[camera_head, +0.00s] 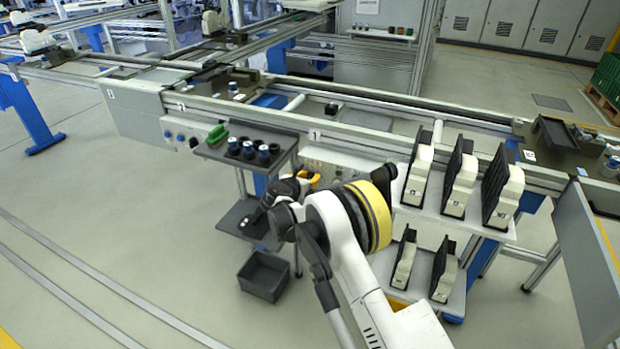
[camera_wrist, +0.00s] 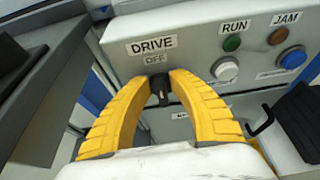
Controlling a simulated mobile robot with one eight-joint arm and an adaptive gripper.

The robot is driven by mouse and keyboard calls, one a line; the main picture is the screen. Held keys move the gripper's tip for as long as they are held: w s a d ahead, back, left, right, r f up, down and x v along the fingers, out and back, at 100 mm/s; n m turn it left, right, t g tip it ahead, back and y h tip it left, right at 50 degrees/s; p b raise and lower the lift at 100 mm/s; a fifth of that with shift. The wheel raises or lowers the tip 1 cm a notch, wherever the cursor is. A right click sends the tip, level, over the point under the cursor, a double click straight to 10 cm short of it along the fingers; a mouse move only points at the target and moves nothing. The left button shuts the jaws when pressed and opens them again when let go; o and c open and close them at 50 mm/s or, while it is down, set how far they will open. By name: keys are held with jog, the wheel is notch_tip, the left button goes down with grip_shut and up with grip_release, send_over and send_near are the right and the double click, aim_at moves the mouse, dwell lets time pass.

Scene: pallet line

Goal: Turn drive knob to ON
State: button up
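The black drive knob (camera_wrist: 160,88) is on a light grey panel in the wrist view, just below the labels DRIVE and OFF. Its grip stands roughly upright. My gripper's yellow fingers (camera_wrist: 161,80) curve in from both sides, and their tips close around the knob with little or no gap visible. The knob's sides are partly hidden by the fingertips. In the head view my gripper (camera_head: 309,180) is at the panel under the conveyor, mostly hidden behind my arm. The knob cannot be made out there.
Right of the knob on the panel are a green RUN lamp (camera_wrist: 232,43), a white button (camera_wrist: 225,69), an orange JAM lamp (camera_wrist: 278,36) and a blue button (camera_wrist: 292,58). A dark shelf (camera_head: 245,146) with cups juts out at left. A rack (camera_head: 465,217) stands at right.

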grip_shut()
jog(key=shift+d, duration=0.1)
jog(key=m+y, duration=0.1)
jog(key=m+t+y, duration=0.1)
jog(key=m, duration=0.1)
jog(key=shift+s+d, duration=0.15)
jog(key=shift+d, duration=0.2)
jog(key=shift+s+d+f+m+t+y, duration=0.25)
jog(key=shift+m+t+y, duration=0.4)
jog(key=shift+m, duration=1.05)
jog(key=shift+w+d+f+m+t+y, duration=0.1)
jog(key=shift+f+m+t+y, duration=0.4)
jog(key=shift+m, duration=1.2)
jog(key=shift+s+d+f+m+t+y, duration=0.15)
jog(key=shift+m+t+y, duration=0.65)
jog(key=shift+m, duration=0.9)
jog(key=shift+w, duration=0.1)
